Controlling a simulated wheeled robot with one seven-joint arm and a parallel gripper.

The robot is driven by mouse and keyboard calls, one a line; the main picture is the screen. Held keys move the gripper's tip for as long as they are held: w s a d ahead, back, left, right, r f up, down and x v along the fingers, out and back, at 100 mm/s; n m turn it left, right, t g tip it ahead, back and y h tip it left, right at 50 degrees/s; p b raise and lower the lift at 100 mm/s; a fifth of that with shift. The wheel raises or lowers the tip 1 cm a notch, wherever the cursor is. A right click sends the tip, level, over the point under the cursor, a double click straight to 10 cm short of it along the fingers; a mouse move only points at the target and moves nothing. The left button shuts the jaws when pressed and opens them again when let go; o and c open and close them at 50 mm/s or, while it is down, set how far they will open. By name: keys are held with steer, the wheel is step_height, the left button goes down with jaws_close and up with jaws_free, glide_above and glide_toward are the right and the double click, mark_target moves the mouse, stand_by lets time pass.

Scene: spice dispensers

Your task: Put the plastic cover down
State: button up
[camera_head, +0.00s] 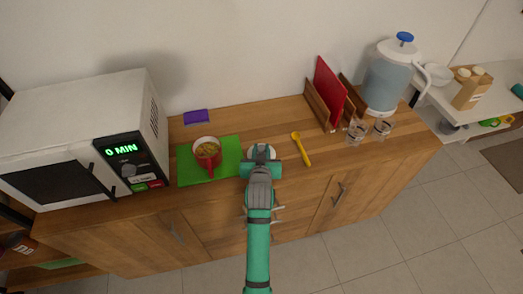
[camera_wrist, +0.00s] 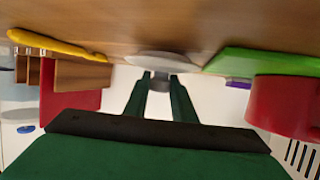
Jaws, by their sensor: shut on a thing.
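The plastic cover (camera_head: 262,148) is a pale round lid with a knob, at the right edge of the green board. It also shows in the wrist view (camera_wrist: 160,59), where the picture is upside down. My gripper (camera_head: 262,157) is shut on its dark knob; the two green fingers (camera_wrist: 160,82) show on either side of it. The cover is level and at or very close to the wooden counter top (camera_head: 280,127); I cannot tell whether it touches. My gripper hides part of it in the head view.
A red mug (camera_head: 207,152) with food stands on the green board (camera_head: 228,154), left of the cover. A yellow spoon (camera_head: 301,149) lies to the right. A microwave (camera_head: 82,138), glasses (camera_head: 357,133), a red board (camera_head: 329,92) and a jug (camera_head: 388,78) stand farther out.

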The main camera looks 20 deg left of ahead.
steer(key=shift+f, duration=0.2)
steer(key=o, duration=1.1)
steer(key=shift+f, duration=0.1)
steer(key=shift+c, duration=0.2)
